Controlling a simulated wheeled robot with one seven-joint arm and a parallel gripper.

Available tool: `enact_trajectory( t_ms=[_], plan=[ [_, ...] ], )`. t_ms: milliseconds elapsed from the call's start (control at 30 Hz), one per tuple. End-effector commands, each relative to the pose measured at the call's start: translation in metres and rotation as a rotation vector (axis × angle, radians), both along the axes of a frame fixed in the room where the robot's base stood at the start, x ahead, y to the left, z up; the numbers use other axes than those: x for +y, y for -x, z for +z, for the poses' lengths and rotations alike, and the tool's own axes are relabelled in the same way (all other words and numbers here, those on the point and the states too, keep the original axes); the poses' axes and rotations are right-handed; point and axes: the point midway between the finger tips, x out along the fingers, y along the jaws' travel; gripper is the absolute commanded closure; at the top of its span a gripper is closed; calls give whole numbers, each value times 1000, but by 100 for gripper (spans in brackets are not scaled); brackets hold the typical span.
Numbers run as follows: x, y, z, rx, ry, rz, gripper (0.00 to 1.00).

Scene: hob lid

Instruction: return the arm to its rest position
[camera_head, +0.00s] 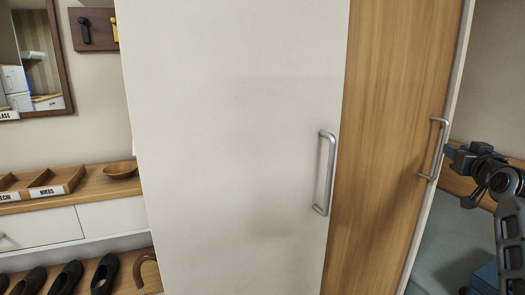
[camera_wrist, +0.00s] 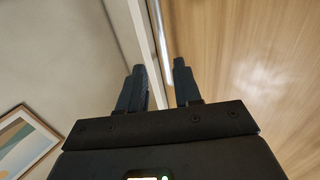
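My gripper (camera_head: 449,152) is at the right of the head view, just right of the bar handle (camera_head: 434,149) on the wood-coloured door (camera_head: 385,150). In the wrist view, its two dark fingers stand apart (camera_wrist: 160,68), with no object clearly held between them. A bright upright bar (camera_wrist: 162,40), apparently the handle, shows beyond and between the fingertips. I cannot tell whether they touch it. My arm reaches in from the lower right of the head view. The hob and its lid are not in view.
A tall white door (camera_head: 235,130) with a metal handle (camera_head: 325,173) fills the middle. At the left are a shelf with a wooden tray (camera_head: 40,183), a bowl (camera_head: 120,169) and several dark shoes (camera_head: 68,277). A framed picture (camera_wrist: 25,143) shows lower left in the wrist view.

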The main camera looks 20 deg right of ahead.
Motion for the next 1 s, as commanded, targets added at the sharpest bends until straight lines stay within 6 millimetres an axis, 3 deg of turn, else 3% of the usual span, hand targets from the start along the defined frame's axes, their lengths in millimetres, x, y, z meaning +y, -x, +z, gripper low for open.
enact_trajectory(
  t_ms=[167,267,467,700,1000],
  plan=[
    [17,0,-22,8,-12,11,66],
    [46,2,-57,18,-29,27,66],
    [128,22,-134,42,-60,71,66],
    [223,71,-205,75,-87,131,66],
    [327,159,-255,124,-101,219,66]
  ],
)
